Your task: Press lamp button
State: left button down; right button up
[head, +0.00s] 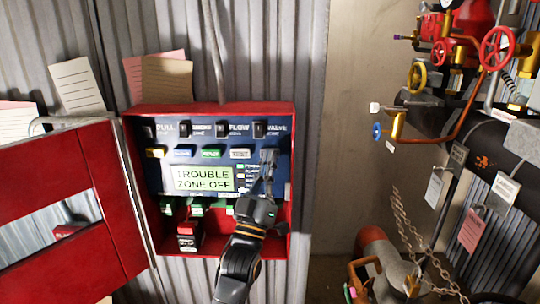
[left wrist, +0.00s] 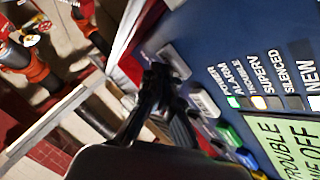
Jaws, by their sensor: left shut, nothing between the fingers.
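The open red alarm box (head: 210,109) holds a blue control panel (head: 155,180) with a row of buttons and a lit screen (head: 204,179) reading "TROUBLE ZONE OFF". My left gripper (head: 268,165) is shut and empty, its fingertips at the right end of the button row. In the left wrist view, the fingertips (left wrist: 162,78) are close beside a grey end button (left wrist: 174,60); contact cannot be told. A white button (left wrist: 204,102) and a green button (left wrist: 229,132) follow along the row. No button label reads as "lamp"; the labels are too small or hidden. My right gripper is not in view.
The box's red door (head: 115,200) stands open at the left. Several switches (head: 222,130) sit above the buttons. Pipes with a red valve wheel (head: 497,48) and a yellow wheel (head: 417,77) are at the right. A hanging chain (head: 420,250) is lower right.

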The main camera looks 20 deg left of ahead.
pick_arm(q)
jog(key=shift+w+a, duration=0.1)
jog(key=shift+w, duration=0.2)
jog(key=shift+s, duration=0.15)
dwell(0.5)
jog(key=shift+s+d, duration=0.3)
jog(key=shift+s, duration=0.5)
jog(key=shift+p, duration=0.3)
jog(key=shift+s+d+p, duration=0.25)
jog(key=shift+s, duration=0.55)
jog(key=shift+s+d+p, duration=0.2)
jog(key=shift+s, duration=0.6)
jog(key=shift+s+d+p, duration=0.25)
jog(key=shift+s, duration=0.55)
